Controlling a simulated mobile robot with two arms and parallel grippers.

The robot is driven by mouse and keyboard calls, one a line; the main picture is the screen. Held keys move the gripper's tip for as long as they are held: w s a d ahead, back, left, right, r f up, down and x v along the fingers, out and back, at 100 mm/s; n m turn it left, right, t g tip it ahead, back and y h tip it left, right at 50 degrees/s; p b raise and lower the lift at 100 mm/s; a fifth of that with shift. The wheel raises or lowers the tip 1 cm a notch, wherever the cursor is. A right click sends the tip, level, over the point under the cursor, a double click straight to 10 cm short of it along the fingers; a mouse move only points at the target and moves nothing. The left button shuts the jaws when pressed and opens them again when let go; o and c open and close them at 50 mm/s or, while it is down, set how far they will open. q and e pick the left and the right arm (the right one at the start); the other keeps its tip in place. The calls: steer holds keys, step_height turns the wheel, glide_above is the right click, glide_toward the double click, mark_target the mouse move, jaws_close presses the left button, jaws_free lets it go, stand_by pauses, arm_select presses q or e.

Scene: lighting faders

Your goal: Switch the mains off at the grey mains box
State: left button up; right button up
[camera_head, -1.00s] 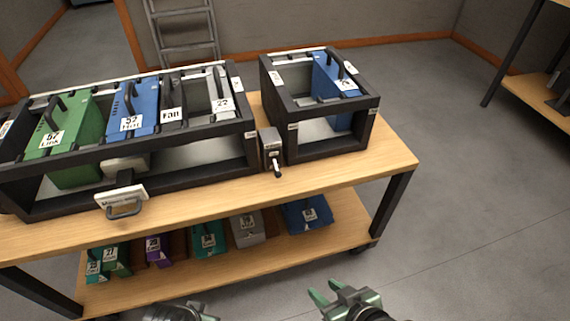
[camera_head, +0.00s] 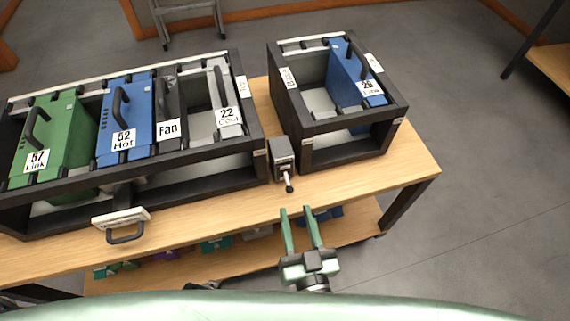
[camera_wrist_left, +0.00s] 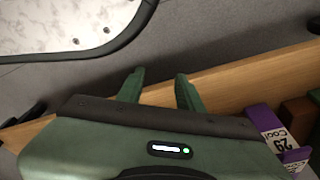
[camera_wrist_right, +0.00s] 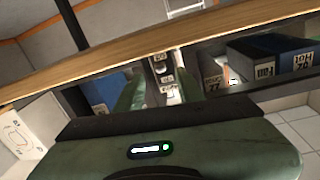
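The grey mains box (camera_head: 281,155) stands on the table's front part, between the long rack and the small rack.
The long rack (camera_head: 210,182) holds a green, a blue, a dark and a light module. The small rack (camera_head: 345,150) holds one blue module. A white plate with a handle (camera_head: 122,220) is on the long rack's front. More modules lie on the lower shelf (camera_head: 255,257).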

mark_target(290, 192)
steer(key=x, duration=0.6)
steer(key=shift+w+r, duration=0.1)
steer(key=shift+w, duration=0.5)
arm_select(q)
steer(key=shift+w+d+r, duration=0.1)
steer(key=shift+w+r, duration=0.3)
steer(key=shift+r, duration=0.35)
arm_select(e)
steer(key=shift+c, duration=0.4)
jaws_close()
steer(key=shift+b, duration=0.35)
steer(key=shift+t+b, duration=0.4)
steer(key=shift+b, duration=0.1)
arm_select(q)
steer(key=w+r, duration=0.2)
steer(key=r, duration=0.1)
steer(key=shift+d+r, duration=0.15)
arm_select(e)
steer(key=shift+a, duration=0.1)
